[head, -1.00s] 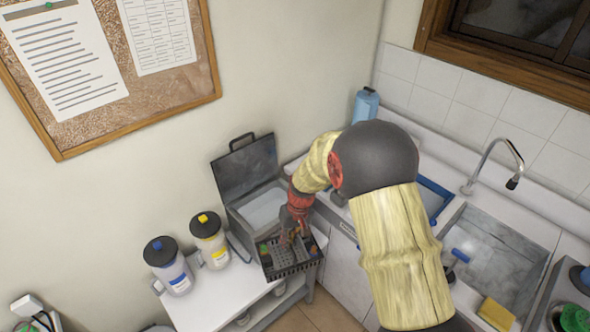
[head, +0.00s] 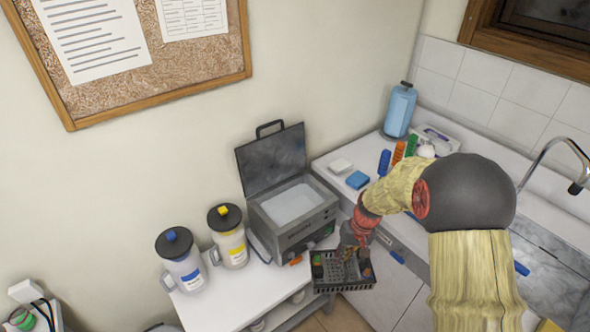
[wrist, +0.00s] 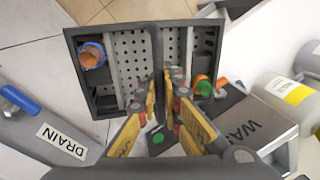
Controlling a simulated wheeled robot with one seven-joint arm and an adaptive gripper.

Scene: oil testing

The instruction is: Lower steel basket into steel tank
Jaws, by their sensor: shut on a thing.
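The dark steel basket (head: 341,279) is held by my gripper (head: 352,238) in front of the white table, at its right end. In the wrist view my gripper (wrist: 165,85) is shut on the basket's upright divider or handle. The perforated basket (wrist: 124,50) holds a few small items, one blue and orange, one green. The steel tank (head: 292,222) stands on the table behind and left of the basket, its lid (head: 272,160) raised. Pale liquid or a pale surface shows inside. The basket is apart from the tank opening.
Two jugs, one blue-capped (head: 181,262) and one yellow-capped (head: 228,237), stand left of the tank. A counter with a blue bottle (head: 400,110) and small blocks is at right. A label reading "DRAIN" (wrist: 62,140) shows in the wrist view.

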